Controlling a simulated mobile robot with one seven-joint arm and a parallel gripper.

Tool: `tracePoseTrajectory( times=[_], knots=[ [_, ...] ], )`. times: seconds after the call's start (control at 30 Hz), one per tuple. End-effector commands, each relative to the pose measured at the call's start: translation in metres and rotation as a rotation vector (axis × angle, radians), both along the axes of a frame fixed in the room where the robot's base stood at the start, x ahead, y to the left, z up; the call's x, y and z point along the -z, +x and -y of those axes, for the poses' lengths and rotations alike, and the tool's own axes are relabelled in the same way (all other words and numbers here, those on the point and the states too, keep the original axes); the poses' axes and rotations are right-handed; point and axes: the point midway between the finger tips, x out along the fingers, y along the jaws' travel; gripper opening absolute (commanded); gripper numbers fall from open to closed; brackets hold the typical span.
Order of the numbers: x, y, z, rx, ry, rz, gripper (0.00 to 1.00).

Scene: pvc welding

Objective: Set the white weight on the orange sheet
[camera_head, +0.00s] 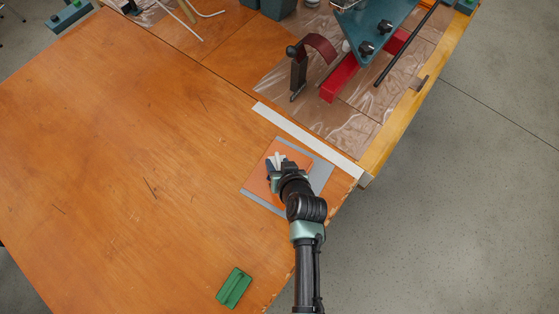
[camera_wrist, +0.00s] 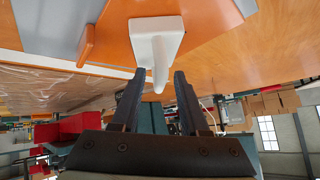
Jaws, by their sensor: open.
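The white weight (camera_wrist: 155,40) has a flat base and a narrow upright grip. It appears to rest on the orange sheet (camera_wrist: 120,22); in the head view only a small white part (camera_head: 277,160) shows beside my gripper. The orange sheet (camera_head: 257,180) lies over a grey plate (camera_head: 322,174) near the table's right edge, partly hidden by my arm. My gripper (camera_wrist: 158,76) is open, with its fingertips on either side of the end of the weight's grip and visible gaps between. My gripper (camera_head: 277,168) is over the sheet in the head view.
A white strip (camera_head: 310,143) lies behind the plate. Beyond it are a clamp (camera_head: 299,75), a red bar (camera_head: 340,78) and a blue-green plate (camera_head: 375,20) on clear film. A green block (camera_head: 234,288) lies at the front. The table's left side is mostly free.

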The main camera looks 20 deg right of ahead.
Motion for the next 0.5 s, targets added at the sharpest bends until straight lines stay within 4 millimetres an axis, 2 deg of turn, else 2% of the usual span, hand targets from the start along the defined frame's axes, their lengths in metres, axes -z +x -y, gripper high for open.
tracePoseTrajectory(
  times=[0.17, 0.5],
  knots=[
    [-0.007, -0.005, 0.000, 0.000, 0.000, 0.000, 0.45],
    [-0.048, -0.048, 0.000, 0.001, -0.001, 0.000, 0.45]
  ],
)
